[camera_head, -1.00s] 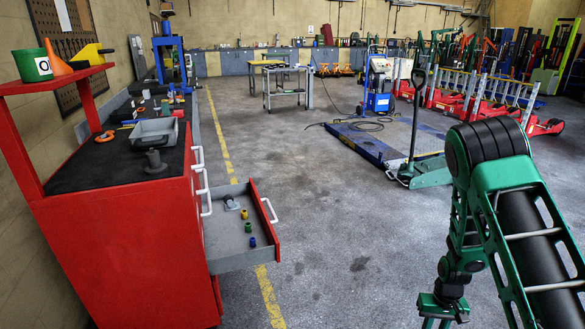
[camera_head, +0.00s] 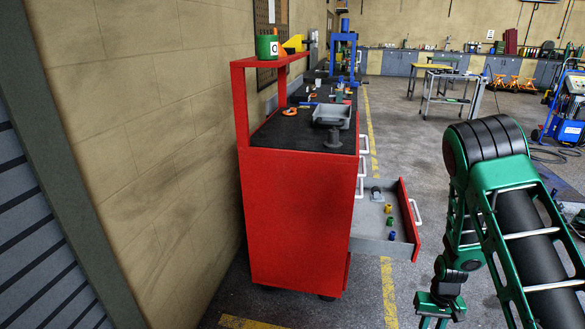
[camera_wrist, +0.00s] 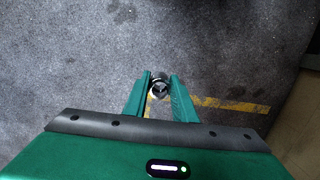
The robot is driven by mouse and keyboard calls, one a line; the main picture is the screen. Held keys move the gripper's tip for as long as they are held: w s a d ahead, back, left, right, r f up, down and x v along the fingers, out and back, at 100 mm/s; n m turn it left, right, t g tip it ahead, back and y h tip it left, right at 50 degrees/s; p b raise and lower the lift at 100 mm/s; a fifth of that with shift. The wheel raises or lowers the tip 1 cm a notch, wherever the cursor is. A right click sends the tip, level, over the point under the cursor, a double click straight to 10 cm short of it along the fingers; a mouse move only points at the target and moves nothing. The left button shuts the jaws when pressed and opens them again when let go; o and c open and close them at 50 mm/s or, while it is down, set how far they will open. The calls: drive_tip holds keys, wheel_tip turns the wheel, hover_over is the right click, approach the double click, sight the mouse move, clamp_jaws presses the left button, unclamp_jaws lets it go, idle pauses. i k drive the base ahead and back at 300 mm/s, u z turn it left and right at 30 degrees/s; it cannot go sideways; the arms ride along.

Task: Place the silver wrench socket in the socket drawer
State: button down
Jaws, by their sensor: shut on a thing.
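My gripper (camera_wrist: 160,78) is shut on the silver wrench socket (camera_wrist: 160,87), a small round metal piece held between the green fingertips above the floor. In the head view my gripper (camera_head: 437,318) is at the bottom edge, right of the red cabinet, and the socket is not visible there. The socket drawer (camera_head: 375,246) stands open on the cabinet's right side, with a grey inside and red front. It holds a yellow socket (camera_head: 388,208), a green socket (camera_head: 389,221), a blue socket (camera_head: 391,236) and a grey piece (camera_head: 376,194). My gripper is apart from it, nearer and to the right.
The red cabinet (camera_head: 295,220) stands by the left wall (camera_head: 130,120). A metal trolley (camera_head: 452,90) stands farther back.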

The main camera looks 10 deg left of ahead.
sight(360, 212)
drive_tip(key=u, duration=0.6)
drive_tip(key=i, duration=1)
